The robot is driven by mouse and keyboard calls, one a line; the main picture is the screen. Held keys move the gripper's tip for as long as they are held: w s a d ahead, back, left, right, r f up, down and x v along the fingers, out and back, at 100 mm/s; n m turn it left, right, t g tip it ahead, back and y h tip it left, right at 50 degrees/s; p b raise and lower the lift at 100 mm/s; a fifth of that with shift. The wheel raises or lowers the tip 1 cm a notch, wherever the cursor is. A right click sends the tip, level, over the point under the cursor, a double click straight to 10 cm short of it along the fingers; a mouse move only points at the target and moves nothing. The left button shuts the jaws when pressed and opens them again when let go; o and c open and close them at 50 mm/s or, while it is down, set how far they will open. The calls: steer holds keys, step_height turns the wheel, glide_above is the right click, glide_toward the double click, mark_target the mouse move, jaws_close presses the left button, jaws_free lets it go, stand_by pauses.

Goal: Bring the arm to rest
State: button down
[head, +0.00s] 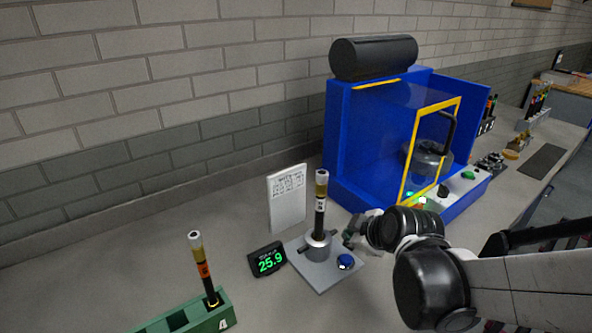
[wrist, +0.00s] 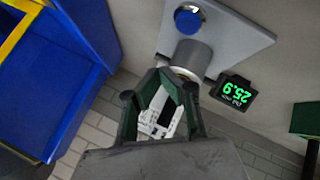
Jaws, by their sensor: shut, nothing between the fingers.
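My gripper (head: 352,233) is shut and empty in the head view, at the end of my arm, which reaches in from the right. It is just right of a metal holder (head: 318,247) on a grey plate, and appears apart from the tube (head: 320,205) standing upright in that holder. In the wrist view my gripper (wrist: 172,75) shows its green-and-dark fingers, with a white card (wrist: 160,115) in the background behind them. The metal holder (wrist: 192,58) shows beyond the fingertips; the exact gap cannot be told.
A blue machine (head: 350,140) with a yellow-framed door stands behind my gripper. A display (head: 267,259) reading 25.9 and a blue button (head: 345,262) are near the holder. A green rack (head: 215,316) with one upright tube (head: 203,270) is at front left. The bench's left part is clear.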

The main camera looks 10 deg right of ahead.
steer(key=shift+s+r, duration=0.25)
steer(key=s+r+m+g, duration=0.1)
steer(key=s+r+m, duration=0.2)
steer(key=s+m, duration=0.2)
steer(key=s+r+m+g+h, duration=0.1)
steer(key=s+r+m, duration=0.3)
steer(key=s, duration=0.5)
steer(key=shift+m, duration=0.9)
